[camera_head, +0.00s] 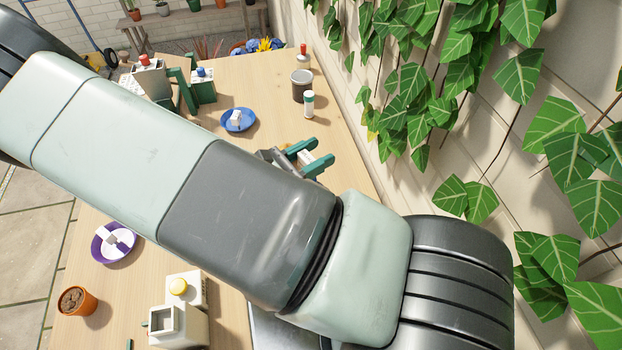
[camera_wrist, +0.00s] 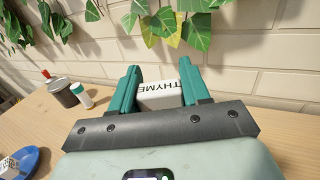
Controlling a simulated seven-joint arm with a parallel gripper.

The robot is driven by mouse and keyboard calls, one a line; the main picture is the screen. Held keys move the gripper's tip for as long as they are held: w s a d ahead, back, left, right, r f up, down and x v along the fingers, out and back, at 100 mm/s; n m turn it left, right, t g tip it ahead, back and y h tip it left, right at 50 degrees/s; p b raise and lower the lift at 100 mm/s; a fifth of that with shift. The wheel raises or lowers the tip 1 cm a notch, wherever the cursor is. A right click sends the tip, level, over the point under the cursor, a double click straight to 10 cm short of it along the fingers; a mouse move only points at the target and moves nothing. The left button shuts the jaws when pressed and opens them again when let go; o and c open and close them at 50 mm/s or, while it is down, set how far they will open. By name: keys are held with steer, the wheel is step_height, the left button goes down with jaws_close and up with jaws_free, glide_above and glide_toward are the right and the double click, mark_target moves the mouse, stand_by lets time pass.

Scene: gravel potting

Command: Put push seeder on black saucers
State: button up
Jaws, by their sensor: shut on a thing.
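My gripper (camera_head: 309,157) is in the middle of the head view, over the right part of the table, partly behind my own arm. In the wrist view, its green fingers (camera_wrist: 158,72) are shut on a white block (camera_wrist: 157,97) lettered "THYME". A small part of this block shows between the fingers in the head view. I cannot pick out a push seeder for certain. No black saucer is visible; my arm hides much of the table's middle.
A blue saucer (camera_head: 250,126) and a purple saucer (camera_head: 99,256) hold white pieces. A dark jar (camera_head: 302,88) and a white tube with a green cap (camera_head: 308,106) stand near the wall side. An orange pot (camera_head: 77,301) and a white box (camera_head: 179,328) stand at the front left.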

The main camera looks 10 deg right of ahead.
steer(key=shift+f, duration=3.05)
steer(key=shift+f, duration=0.1)
steer(key=o, duration=1.1)
